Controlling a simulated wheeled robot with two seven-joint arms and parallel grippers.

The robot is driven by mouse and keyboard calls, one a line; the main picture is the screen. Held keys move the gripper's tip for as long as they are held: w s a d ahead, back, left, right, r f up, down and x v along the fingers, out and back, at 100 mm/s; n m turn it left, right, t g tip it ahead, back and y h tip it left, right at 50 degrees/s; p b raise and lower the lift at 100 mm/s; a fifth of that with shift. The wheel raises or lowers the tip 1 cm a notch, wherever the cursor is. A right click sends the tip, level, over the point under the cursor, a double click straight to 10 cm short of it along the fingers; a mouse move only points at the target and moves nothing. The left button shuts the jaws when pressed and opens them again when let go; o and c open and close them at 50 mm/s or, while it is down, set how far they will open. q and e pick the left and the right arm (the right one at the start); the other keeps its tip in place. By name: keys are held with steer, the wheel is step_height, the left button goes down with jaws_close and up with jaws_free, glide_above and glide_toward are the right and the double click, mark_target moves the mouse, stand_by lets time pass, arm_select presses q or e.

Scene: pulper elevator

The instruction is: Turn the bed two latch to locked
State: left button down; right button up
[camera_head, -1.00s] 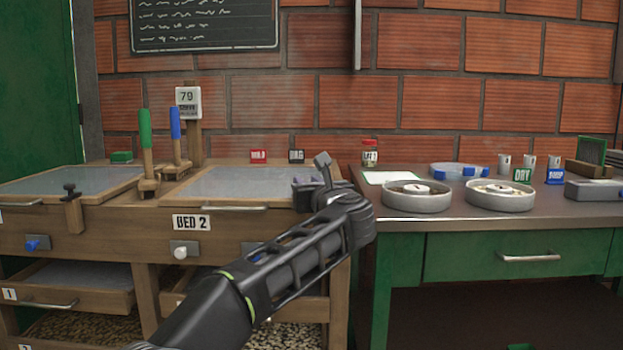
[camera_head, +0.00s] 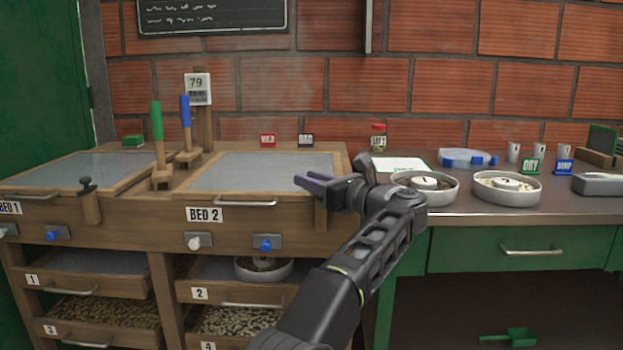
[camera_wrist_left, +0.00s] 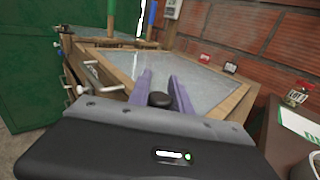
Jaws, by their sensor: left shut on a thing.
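Bed 2 (camera_head: 260,172) is a wooden frame with a grey mesh top, and its name plate (camera_head: 205,214) is on the front. My left gripper (camera_head: 312,183) is at its front right corner, with purple fingers pointing left. In the left wrist view the fingers (camera_wrist_left: 160,90) are shut on the round black knob of the bed two latch (camera_wrist_left: 158,99). In the head view the knob is hidden by the gripper. A wooden latch block (camera_head: 321,214) hangs on the bed's front just below. My right gripper is not in view.
Bed 1 (camera_head: 85,172) has a similar black-knobbed latch (camera_head: 88,200). Blue-handled (camera_head: 186,125) and green-handled (camera_head: 157,135) tools stand between the beds. White (camera_head: 194,241) and blue (camera_head: 265,243) knobs are below Bed 2. Round pans (camera_head: 428,190) stand on the right bench.

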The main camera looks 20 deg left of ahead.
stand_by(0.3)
arm_select(q)
steer(key=c, duration=1.2)
jaws_free()
steer(key=shift+d+r, duration=0.1)
steer(key=shift+c, duration=0.2)
steer(key=shift+d, duration=0.1)
steer(key=shift+v, duration=0.9)
steer(key=v, duration=0.6)
steer(key=shift+s, duration=0.1)
